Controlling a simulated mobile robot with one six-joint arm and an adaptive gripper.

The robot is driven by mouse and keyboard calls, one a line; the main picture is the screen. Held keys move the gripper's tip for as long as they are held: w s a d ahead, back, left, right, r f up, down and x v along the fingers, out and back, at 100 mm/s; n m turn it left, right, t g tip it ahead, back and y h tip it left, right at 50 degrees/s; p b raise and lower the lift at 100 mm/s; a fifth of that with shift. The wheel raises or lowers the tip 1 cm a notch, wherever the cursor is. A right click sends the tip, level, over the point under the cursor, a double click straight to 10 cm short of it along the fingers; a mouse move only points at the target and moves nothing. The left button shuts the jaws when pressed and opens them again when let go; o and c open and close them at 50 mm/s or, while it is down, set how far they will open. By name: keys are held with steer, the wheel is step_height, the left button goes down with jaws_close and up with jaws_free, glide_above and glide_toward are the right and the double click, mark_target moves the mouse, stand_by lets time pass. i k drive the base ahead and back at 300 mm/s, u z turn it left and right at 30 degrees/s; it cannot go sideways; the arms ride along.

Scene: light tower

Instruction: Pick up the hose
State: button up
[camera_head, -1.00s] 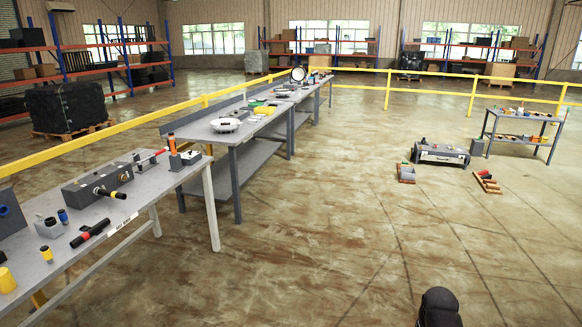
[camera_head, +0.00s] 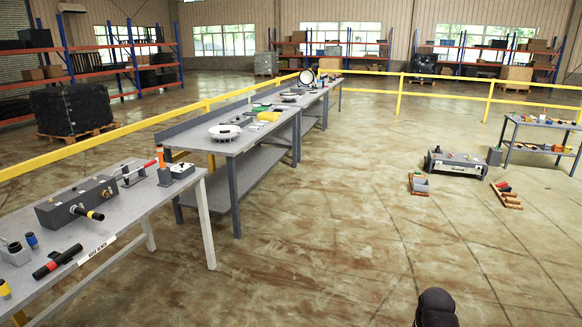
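The near grey bench (camera_head: 146,213) at the left has a white front label that seems to read "HOSE BENCH". A short black tube with a red band (camera_head: 57,261) lies near its front edge; it may be the hose, but I cannot tell for sure. Behind it a grey box (camera_head: 76,203) has a black and yellow cylindrical part sticking out at its front. My gripper is not in view; only a dark rounded part of my own body shows at the bottom.
A second grey table (camera_head: 232,145) with a white round dish stands beyond the bench. A yellow railing (camera_head: 100,152) runs behind both. A grey case (camera_head: 455,163), small trays and a small table (camera_head: 540,122) stand at the right. The floor in the middle is clear.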

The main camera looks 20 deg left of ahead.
mark_target(52, 266)
steer(key=u, duration=0.2)
steer(key=i, duration=1.6)
steer(key=u, duration=0.55)
steer(key=i, duration=0.8)
steer(key=u, duration=0.8)
steer(key=i, duration=0.55)
steer(key=u, duration=0.9)
steer(key=i, duration=0.85)
steer(key=u, duration=0.5)
